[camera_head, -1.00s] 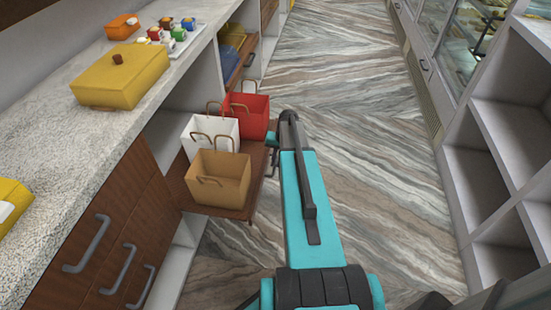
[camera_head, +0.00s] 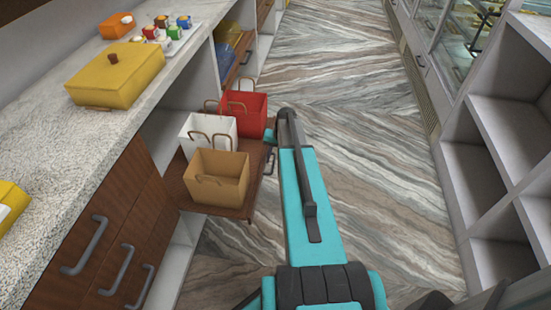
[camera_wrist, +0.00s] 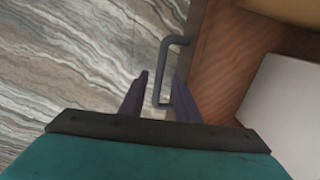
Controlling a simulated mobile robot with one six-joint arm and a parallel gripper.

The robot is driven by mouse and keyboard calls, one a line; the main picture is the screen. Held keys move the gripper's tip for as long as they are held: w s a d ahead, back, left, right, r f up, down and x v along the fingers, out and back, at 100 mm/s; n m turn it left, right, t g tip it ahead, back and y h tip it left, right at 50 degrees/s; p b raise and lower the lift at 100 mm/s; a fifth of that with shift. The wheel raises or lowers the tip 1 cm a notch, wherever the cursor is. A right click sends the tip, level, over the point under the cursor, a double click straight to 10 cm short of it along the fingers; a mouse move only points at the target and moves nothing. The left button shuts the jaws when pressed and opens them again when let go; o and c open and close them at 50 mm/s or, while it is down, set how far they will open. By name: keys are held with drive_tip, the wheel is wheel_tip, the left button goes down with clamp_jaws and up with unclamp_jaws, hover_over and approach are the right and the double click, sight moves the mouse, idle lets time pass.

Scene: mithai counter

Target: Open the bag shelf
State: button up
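The bag shelf (camera_head: 202,199) is a brown wooden pull-out board, standing well out from the left counter. It carries a red bag (camera_head: 243,113), a white bag (camera_head: 203,132) and a tan bag (camera_head: 217,177). Its dark handle (camera_wrist: 161,73) runs along the shelf's outer edge in the wrist view. My gripper (camera_wrist: 160,92) has its two dark fingers apart, one on each side of the handle's near end. No firm contact with the handle shows. In the head view my arm hides most of the gripper, beside the shelf's outer edge.
The counter (camera_head: 60,140) holds a yellow box (camera_head: 116,76), an orange box (camera_head: 117,25) and a tray of small cups. Drawers with handles lie nearer on the left. White cubby shelves (camera_head: 505,150) stand on the right. The marble floor (camera_head: 370,130) between is clear.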

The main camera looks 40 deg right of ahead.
wheel_tip(320, 180, up, 14)
drive_tip(key=s+d, duration=0.1)
drive_tip(key=s, duration=0.1)
drive_tip(key=shift+d+f+p, duration=0.25)
drive_tip(key=shift+d+p, duration=0.1)
drive_tip(key=shift+p, duration=0.1)
drive_tip(key=shift+f, duration=0.1)
idle(0.5)
